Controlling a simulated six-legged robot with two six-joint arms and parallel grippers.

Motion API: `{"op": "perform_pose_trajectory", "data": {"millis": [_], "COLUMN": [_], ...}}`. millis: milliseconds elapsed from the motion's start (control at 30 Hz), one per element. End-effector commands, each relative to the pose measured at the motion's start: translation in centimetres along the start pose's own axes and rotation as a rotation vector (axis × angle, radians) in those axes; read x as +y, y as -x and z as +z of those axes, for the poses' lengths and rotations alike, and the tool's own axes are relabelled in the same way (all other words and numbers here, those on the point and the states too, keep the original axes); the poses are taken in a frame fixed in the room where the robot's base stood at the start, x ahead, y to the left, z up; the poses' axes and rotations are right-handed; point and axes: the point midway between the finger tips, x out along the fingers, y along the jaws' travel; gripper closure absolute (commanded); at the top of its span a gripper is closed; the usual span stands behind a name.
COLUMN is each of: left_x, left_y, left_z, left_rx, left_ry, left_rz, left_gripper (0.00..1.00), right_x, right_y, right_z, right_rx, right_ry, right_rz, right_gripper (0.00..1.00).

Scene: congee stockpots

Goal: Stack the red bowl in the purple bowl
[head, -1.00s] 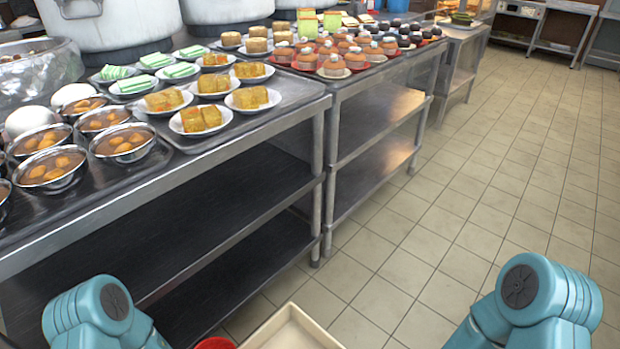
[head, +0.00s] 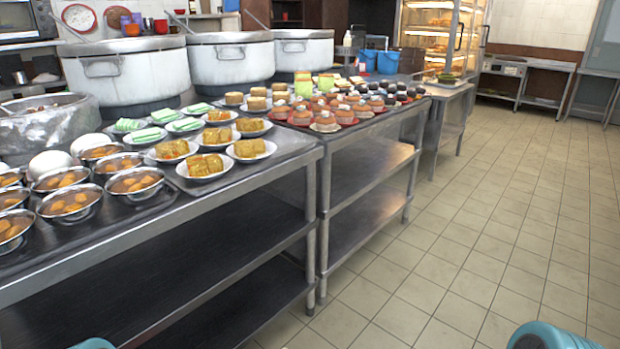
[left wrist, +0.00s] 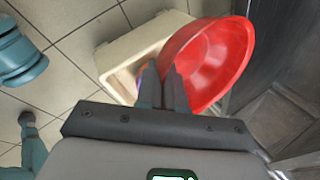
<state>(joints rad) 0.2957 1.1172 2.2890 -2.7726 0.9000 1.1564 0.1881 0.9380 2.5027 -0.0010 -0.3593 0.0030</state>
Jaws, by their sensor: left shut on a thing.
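The red bowl (left wrist: 215,60) is in the left wrist view, tilted, with its hollow side showing. My left gripper (left wrist: 163,68) is shut on the wall at its left edge. A small patch of purple and blue (left wrist: 142,72) shows inside the cream box just behind the fingers. It may be part of the purple bowl, but too little shows to tell. My right gripper is in neither view.
The cream box (left wrist: 117,68) stands below the red bowl, over the tiled floor. In the head view a steel table (head: 190,228) carries bowls and plates of food, with large pots (head: 125,75) behind. The tiled floor (head: 470,230) at right is clear.

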Motion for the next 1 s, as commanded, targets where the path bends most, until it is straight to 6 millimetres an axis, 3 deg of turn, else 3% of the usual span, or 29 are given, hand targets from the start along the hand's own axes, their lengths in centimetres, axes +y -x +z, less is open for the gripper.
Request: {"op": "perform_pose_trajectory", "data": {"millis": [33,367,667,867,1000], "left_x": [-1.1,-5.5,-10.6,-14.5,-18.4], "left_y": [0.9,6.2,12.7,18.0,22.8], "left_z": [-0.4,-1.6,-3.0,-4.2,-5.2], "left_rx": [-0.012,-0.116,-0.244,-0.345,-0.444], "left_ry": [0.024,0.241,0.497,0.703,0.895], "left_rz": [-0.011,-0.012,-0.016,-0.012,-0.010], "left_gripper": [1.00,1.00,1.00,1.00,1.00], "right_x": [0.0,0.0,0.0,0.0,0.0], "right_y": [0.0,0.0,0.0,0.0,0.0], "right_z": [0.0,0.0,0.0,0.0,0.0], "right_rx": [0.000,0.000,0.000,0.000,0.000], "right_ry": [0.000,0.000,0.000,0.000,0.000], "right_rz": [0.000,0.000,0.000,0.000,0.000], "right_gripper": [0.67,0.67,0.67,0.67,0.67]}}
